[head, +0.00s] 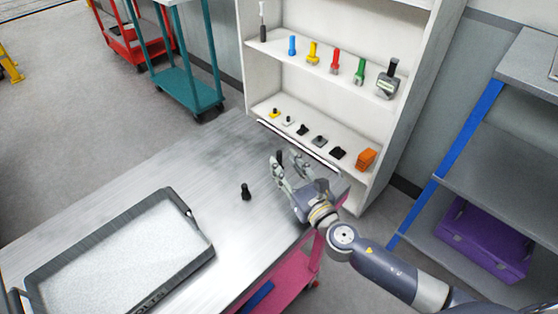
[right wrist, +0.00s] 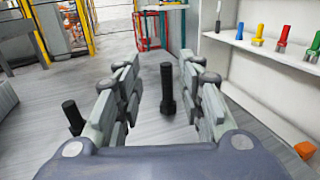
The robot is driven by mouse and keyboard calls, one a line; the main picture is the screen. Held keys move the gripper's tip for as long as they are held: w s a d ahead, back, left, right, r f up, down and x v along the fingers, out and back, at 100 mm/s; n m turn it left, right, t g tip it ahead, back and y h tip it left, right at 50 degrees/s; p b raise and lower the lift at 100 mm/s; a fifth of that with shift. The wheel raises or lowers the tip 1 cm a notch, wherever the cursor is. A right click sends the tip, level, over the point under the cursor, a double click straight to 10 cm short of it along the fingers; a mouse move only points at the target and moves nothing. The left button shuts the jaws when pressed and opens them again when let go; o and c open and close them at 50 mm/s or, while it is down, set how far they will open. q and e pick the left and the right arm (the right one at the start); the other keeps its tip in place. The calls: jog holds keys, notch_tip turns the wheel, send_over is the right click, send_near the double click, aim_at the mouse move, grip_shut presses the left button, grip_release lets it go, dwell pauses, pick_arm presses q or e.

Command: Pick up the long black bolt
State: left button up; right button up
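A long black bolt (right wrist: 167,90) stands upright between the spread fingers of my right gripper (right wrist: 165,88) in the right wrist view, with a gap on each side. In the head view its dark top (head: 279,157) shows at the fingers of my right gripper (head: 287,164), which hide its lower part. My right gripper is open and low over the grey table (head: 225,235). Another black bolt (head: 245,191) stands on the table to the left; it also shows beyond the left finger in the right wrist view (right wrist: 72,117). My left gripper is out of view.
A black-rimmed tray (head: 205,240) lies on the table at the left. A white shelf (head: 330,120) with colored bolts and small parts stands just behind my right gripper. The table between tray and gripper is clear except for the second bolt.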

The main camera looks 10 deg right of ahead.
aim_at(281, 154)
jog(key=shift+w, duration=0.45)
jog(key=x, duration=0.4)
jog(key=shift+w+d+f+p, duration=0.1)
jog(key=shift+w+d+p, duration=0.15)
jog(key=shift+p, duration=0.1)
jog(key=shift+w, duration=0.2)
pick_arm(q)
jog(key=shift+w+d+r, duration=0.1)
jog(key=shift+w+r, duration=0.1)
jog(key=shift+w, duration=0.25)
jog(key=shift+w+d+r, duration=0.1)
jog(key=shift+w+r, duration=0.1)
jog(key=shift+w, duration=0.2)
pick_arm(e)
grip_shut()
